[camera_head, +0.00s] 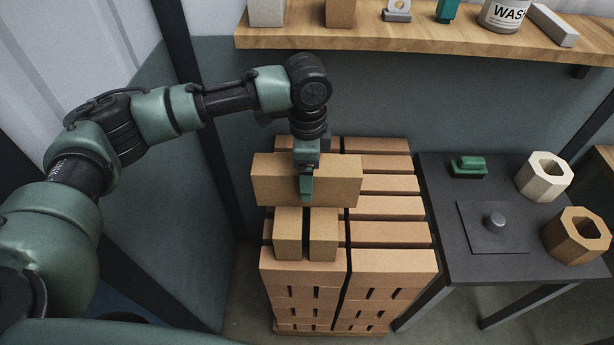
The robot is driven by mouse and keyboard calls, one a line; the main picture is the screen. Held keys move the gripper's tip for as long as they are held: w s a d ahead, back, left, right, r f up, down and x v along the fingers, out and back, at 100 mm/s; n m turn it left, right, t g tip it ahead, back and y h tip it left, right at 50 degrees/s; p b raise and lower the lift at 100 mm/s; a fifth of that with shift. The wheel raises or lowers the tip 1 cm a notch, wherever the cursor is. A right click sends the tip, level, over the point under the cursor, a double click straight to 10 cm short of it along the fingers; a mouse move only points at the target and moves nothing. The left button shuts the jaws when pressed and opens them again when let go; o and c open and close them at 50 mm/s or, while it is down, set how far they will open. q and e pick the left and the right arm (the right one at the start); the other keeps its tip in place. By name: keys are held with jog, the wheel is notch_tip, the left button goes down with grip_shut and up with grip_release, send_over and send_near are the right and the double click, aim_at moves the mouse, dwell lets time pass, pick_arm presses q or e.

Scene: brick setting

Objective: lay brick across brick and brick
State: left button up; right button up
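A long tan brick (270,182) is level and runs left to right. My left gripper (306,186) comes down from above and is shut on its middle, with one finger showing on its near face. Two tan bricks, one on the left (288,236) and one on the right (324,236), lie side by side on the brick stack with a narrow gap between them. The held brick hides their far ends. I cannot tell whether it touches them. My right gripper is not in view.
The stack of slotted bricks (392,262) stands below, against the wall. A dark table (430,190) at right holds a green item (468,166), a knobbed plate (494,222) and two hexagonal rings (545,176). A wooden shelf (400,38) with several items hangs above.

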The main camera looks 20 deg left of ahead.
pick_arm(q)
notch_tip(320, 180, up, 10)
jog(key=shift+r+b, duration=0.25)
jog(key=shift+b, duration=0.6)
